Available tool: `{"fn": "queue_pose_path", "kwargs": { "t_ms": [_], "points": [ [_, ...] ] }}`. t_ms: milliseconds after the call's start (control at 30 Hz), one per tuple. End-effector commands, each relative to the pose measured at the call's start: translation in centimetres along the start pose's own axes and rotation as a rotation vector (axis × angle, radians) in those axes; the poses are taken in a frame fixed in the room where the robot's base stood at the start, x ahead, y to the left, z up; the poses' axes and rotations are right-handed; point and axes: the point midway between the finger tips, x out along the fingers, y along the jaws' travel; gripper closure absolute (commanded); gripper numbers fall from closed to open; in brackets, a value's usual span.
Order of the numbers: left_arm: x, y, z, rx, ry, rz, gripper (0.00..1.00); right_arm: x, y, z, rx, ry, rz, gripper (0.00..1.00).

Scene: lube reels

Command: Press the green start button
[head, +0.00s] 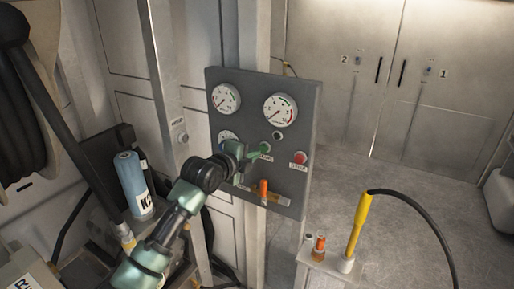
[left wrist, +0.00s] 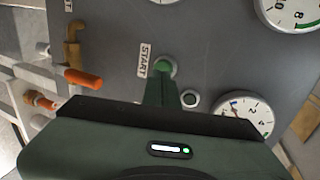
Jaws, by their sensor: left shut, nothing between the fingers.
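The green start button (head: 265,148) sits on a grey control panel (head: 240,84), below the gauges. It also shows in the left wrist view (left wrist: 166,66), beside a white START label (left wrist: 144,60). My left gripper (head: 256,154) is shut and empty, with its fingertips right at the button. In the left wrist view its fingers (left wrist: 163,84) overlap the lower part of the button. I cannot tell whether they touch it or whether the button is pushed in. My right gripper is not in view.
A red stop button (head: 299,158) is right of the start button. An orange-handled lever (head: 263,187) is below. Round gauges (head: 280,109) are above. A yellow-handled nozzle (head: 358,224) stands at the lower right. A blue bottle (head: 132,182) is at the left.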

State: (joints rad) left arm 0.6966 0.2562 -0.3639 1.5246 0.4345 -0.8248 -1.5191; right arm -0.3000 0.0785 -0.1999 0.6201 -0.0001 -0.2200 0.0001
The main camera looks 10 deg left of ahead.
Motion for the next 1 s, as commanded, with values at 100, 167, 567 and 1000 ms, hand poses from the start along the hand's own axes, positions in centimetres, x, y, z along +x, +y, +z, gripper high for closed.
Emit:
{"fn": "queue_pose_path", "kwargs": {
  "t_ms": [100,167,567,1000],
  "points": [
    [1.3,-0.7,0.0,-0.002,0.0,-0.001,1.0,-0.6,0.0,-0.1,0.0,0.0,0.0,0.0],
    [1.7,-0.8,0.0,-0.002,0.0,0.0,1.0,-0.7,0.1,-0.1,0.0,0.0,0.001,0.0],
    [2.5,-0.8,0.0,0.0,-0.001,-0.001,1.0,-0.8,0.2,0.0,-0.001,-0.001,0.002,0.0],
    [3.8,-1.5,0.1,-0.001,-0.001,-0.005,1.0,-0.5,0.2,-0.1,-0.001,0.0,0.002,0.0]
  ]
}}
